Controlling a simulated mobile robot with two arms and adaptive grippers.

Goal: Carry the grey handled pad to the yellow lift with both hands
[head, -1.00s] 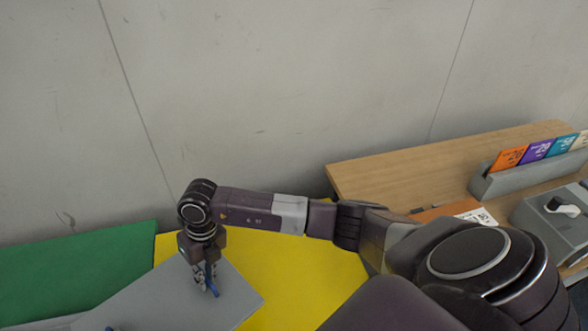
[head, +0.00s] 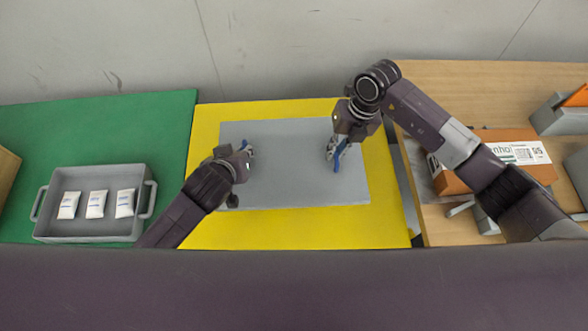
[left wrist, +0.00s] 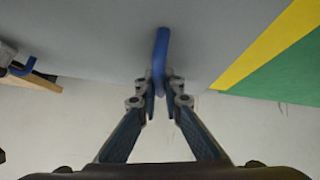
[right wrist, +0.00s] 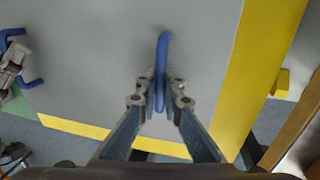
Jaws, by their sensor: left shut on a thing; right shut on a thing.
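The grey pad (head: 290,180) is a flat sheet with two blue handles, lying level over the yellow lift (head: 300,228), whose yellow border shows on all sides. I cannot tell whether the pad touches the lift. My left gripper (head: 246,152) is shut on the left handle, which shows clearly in the left wrist view (left wrist: 162,50). My right gripper (head: 334,150) is shut on the right handle (head: 339,160), also clear in the right wrist view (right wrist: 162,55). The grippers hide parts of both handles.
A green surface (head: 100,130) lies left of the lift, with a grey tray (head: 85,228) holding three white packets. A wooden table (head: 450,85) stands to the right, with an orange-brown box (head: 455,185) under my right arm. A grey wall (head: 290,45) runs behind.

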